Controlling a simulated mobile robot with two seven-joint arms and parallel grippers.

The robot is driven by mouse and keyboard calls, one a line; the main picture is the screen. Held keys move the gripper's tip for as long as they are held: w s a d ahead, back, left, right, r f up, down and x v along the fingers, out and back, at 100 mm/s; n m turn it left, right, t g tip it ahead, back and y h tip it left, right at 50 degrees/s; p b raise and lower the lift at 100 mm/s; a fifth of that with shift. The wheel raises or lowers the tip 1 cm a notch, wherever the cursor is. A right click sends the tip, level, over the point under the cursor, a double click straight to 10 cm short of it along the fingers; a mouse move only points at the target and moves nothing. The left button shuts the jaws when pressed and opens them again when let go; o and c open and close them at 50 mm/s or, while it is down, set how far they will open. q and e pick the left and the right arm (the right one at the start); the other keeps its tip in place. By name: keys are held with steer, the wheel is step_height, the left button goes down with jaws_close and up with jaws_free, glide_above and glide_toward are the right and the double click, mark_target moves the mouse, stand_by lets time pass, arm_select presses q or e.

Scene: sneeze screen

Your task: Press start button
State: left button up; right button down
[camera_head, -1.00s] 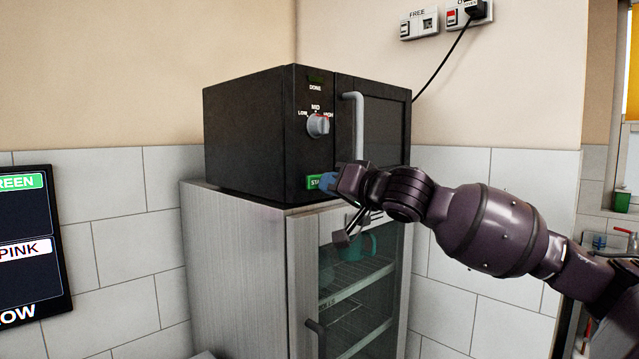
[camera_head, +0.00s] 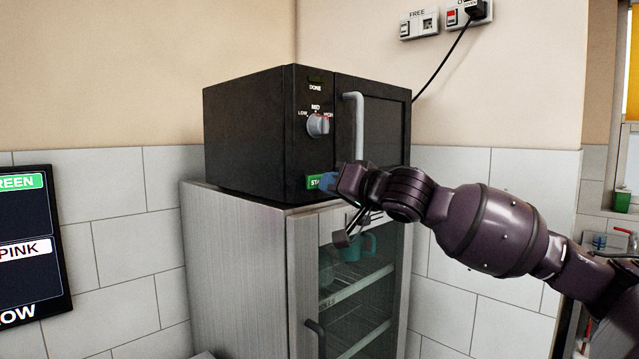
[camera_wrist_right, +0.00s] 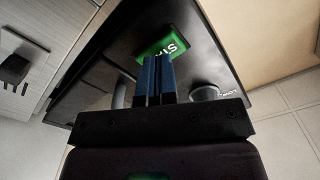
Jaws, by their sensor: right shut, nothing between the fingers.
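The green start button (camera_head: 315,182) is low on the front of the black microwave (camera_head: 245,135), left of its door. In the right wrist view the start button (camera_wrist_right: 170,45) shows beyond the fingertips, partly hidden by them. My right gripper (camera_head: 328,182) is shut and empty, its blue fingers at the right part of the button. In the right wrist view the closed fingers (camera_wrist_right: 155,62) overlap the button's lower edge; I cannot tell whether they touch it. My left gripper is not in view.
The microwave stands on a steel cabinet (camera_head: 235,260) with a glass door. Its dial (camera_head: 318,125) and vertical door handle (camera_head: 356,128) are above the button. A black cable (camera_head: 440,68) runs to the wall socket (camera_head: 470,12). A dark screen (camera_head: 30,250) is at the left.

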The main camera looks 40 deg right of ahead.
stand_by(0.3)
steer(key=shift+w+p, duration=0.3)
steer(key=shift+p, duration=0.15)
steer(key=shift+w, duration=0.1)
stand_by(0.4)
